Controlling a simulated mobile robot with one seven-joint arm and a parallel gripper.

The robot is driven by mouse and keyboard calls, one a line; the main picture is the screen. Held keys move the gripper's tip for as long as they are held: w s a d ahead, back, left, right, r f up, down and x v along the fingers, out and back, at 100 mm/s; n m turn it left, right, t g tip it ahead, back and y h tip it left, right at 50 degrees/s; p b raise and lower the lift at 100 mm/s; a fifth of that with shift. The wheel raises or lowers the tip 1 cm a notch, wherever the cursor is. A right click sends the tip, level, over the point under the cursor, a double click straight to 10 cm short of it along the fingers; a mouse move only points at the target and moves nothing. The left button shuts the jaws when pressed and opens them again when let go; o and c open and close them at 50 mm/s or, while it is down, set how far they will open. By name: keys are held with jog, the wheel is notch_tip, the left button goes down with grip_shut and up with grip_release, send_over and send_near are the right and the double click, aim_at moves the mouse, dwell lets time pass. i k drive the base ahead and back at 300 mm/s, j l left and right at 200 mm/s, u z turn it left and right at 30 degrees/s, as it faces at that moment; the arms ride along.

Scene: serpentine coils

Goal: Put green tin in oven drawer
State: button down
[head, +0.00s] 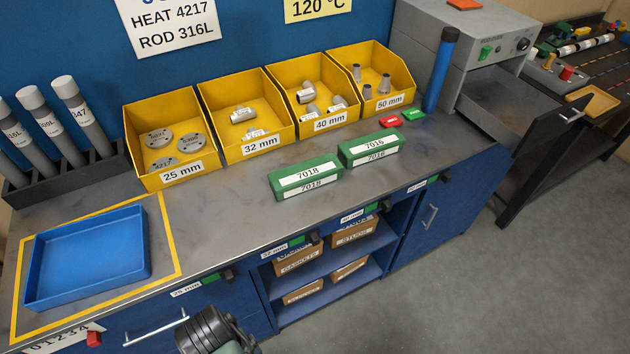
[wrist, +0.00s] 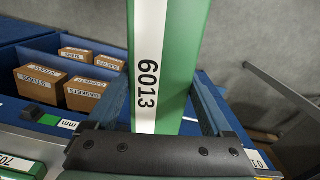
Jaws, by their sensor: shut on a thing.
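My gripper (wrist: 161,105) is shut on a green tin (wrist: 180,60) with a white stripe label reading 6013, in the wrist view. The tin stands out between the two fingers and its far end runs past the top of the picture. The held tin is not seen in the head view, where only a dark part of my arm shows at the bottom. The grey oven (head: 470,45) stands at the bench's right end. Its drawer (head: 505,100) is pulled out, with a handle (head: 571,116) on its front; its floor is partly visible and looks empty.
Two green tins, 7018 (head: 305,179) and 7016 (head: 371,150), lie on the bench. Yellow bins (head: 170,143) line the back. A blue tray (head: 87,257) is at left, a blue upright cylinder (head: 441,70) beside the oven. Shelves below hold brown boxes (head: 298,261). Floor in front is clear.

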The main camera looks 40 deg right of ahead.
aim_at(517, 121)
jog(key=l+z, duration=0.95)
